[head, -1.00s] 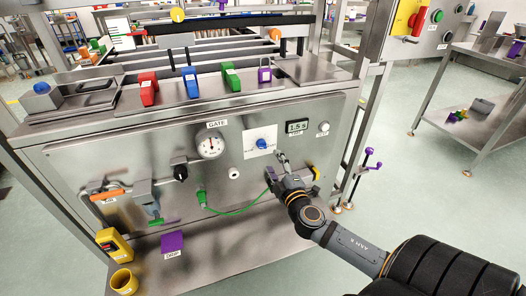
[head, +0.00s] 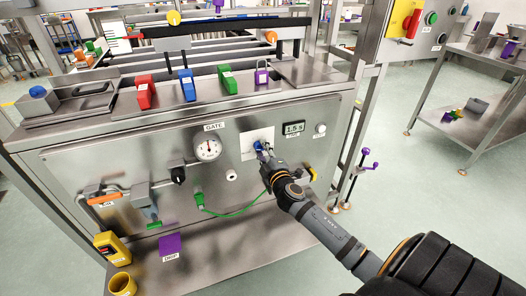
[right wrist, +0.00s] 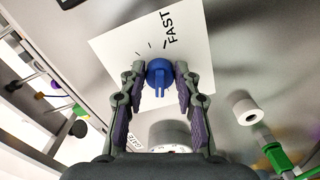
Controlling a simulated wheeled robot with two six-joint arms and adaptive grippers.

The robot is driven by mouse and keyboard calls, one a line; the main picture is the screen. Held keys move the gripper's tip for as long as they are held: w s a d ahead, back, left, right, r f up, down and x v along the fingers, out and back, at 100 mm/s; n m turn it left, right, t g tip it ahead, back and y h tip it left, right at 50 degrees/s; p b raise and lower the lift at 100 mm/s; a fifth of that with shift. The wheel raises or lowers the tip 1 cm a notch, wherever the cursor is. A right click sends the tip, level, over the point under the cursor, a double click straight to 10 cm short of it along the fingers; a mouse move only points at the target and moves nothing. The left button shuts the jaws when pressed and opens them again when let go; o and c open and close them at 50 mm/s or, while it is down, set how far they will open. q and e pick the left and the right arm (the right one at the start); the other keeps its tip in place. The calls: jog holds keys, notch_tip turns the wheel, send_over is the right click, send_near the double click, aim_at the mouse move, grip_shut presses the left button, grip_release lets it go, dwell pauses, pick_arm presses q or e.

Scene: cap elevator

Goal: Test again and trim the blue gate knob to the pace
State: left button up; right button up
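The blue gate knob (head: 258,145) sits on a white dial card (head: 250,154) on the steel front panel. In the right wrist view the knob (right wrist: 159,75) shows between my right gripper's two fingers, with a gap on each side. The card there reads "FAST" with tick marks. My right gripper (head: 264,152) is open at the knob and covers part of it in the head view. The pace display (head: 293,128) reads 1.5 s. A white test button (head: 320,129) is right of it. My left gripper is not in view.
A round gauge (head: 208,148) under a "GATE" label and a black knob (head: 178,175) are left of the card. A green plug (head: 199,201) with a green cable hangs below. A yellow cup (head: 122,284) stands on the lower shelf.

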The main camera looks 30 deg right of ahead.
grip_shut()
jog(key=shift+r+n+p, duration=0.15)
jog(key=shift+n+p, duration=0.55)
jog(key=shift+n, duration=0.5)
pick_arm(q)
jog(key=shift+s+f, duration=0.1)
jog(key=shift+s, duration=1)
pick_arm(e)
jog(key=shift+n, duration=0.4)
jog(key=o, duration=0.7)
grip_release()
jog(key=shift+s, duration=0.1)
jog(key=v, duration=1.2)
